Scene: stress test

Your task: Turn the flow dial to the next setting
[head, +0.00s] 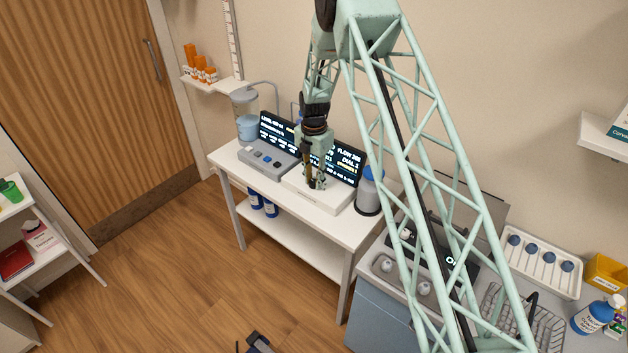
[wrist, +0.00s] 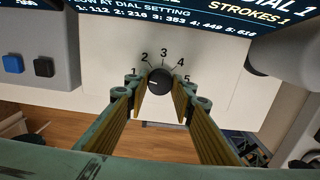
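The flow dial (wrist: 159,80) is a round black knob on a white panel, with the numbers 1 to 5 printed in an arc around it. Its white mark points left, towards the 1. My gripper (wrist: 160,86) has one finger on each side of the dial, with narrow gaps seeming to show between the pads and the knob. In the head view my gripper (head: 314,182) points down over the white flow unit (head: 328,202) on the table. The display (wrist: 215,12) above the dial reads "DIAL 1" and "STROKES:1" and lists a flow for each setting.
A grey box (head: 266,158) with blue and black buttons stands left of the flow unit. A blue-capped bottle (head: 370,190) stands close on its right. A jar of blue liquid (head: 247,126) is at the table's far left. The white table's (head: 341,232) front strip is clear.

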